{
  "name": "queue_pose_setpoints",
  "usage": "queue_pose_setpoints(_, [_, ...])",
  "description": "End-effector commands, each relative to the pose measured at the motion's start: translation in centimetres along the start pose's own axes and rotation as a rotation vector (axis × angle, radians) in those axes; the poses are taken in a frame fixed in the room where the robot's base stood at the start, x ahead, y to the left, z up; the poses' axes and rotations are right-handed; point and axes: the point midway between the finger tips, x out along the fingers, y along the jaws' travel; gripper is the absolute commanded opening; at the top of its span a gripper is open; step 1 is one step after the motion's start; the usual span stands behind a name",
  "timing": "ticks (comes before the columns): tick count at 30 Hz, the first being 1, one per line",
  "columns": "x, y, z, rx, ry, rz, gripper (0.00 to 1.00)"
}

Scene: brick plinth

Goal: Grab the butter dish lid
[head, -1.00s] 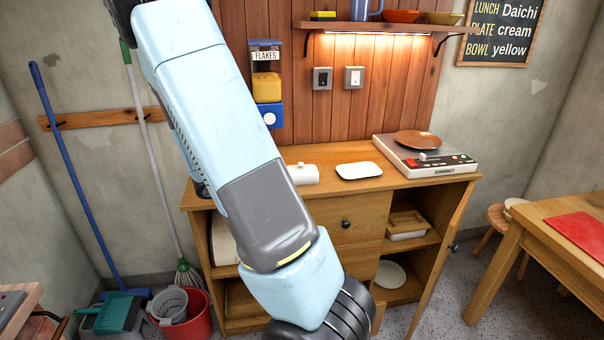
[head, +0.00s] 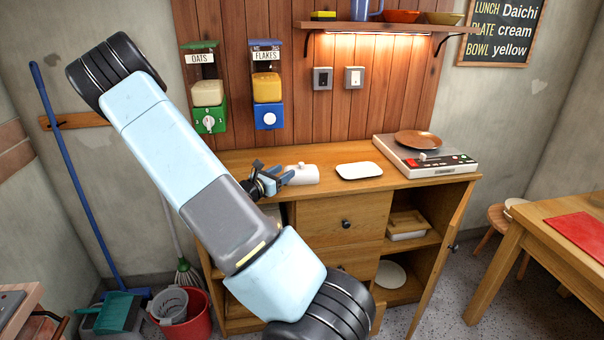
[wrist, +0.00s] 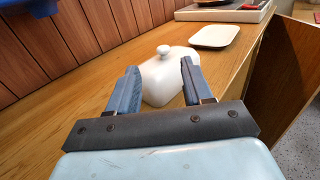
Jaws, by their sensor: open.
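The butter dish lid (head: 303,174) is a white, rounded cover with a small knob on top. It sits on the wooden cabinet top and also shows in the wrist view (wrist: 168,76), ahead of my fingers. My gripper (head: 278,177) is open and empty just left of the lid in the head view; in the wrist view my gripper (wrist: 158,80) points at the lid, which shows between its two blue fingers. I cannot tell whether the fingers touch it. A shallow white dish (head: 359,171) lies to the right of the lid, apart from it, and also in the wrist view (wrist: 214,36).
Oats (head: 208,95) and flakes (head: 267,90) dispensers hang on the wooden wall behind. A shelf (head: 390,28) with bowls is above. The cabinet's right door (head: 447,250) stands open.

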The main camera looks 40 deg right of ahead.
Motion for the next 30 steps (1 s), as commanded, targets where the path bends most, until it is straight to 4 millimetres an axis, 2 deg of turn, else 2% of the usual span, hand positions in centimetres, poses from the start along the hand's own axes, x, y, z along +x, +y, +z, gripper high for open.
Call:
queue_pose_setpoints(3, [1.9,0.0,0.0,0.001,0.0,-0.002,0.5])
queue_pose_setpoints(14, [3.9,-0.2,-0.1,0.001,0.0,-0.002,0.5])
queue_pose_setpoints(24, [8.1,-0.5,-0.5,0.002,0.0,-0.003,0.5])
queue_pose_setpoints(30, [8.4,-0.5,-0.5,0.002,0.001,-0.002,0.5])
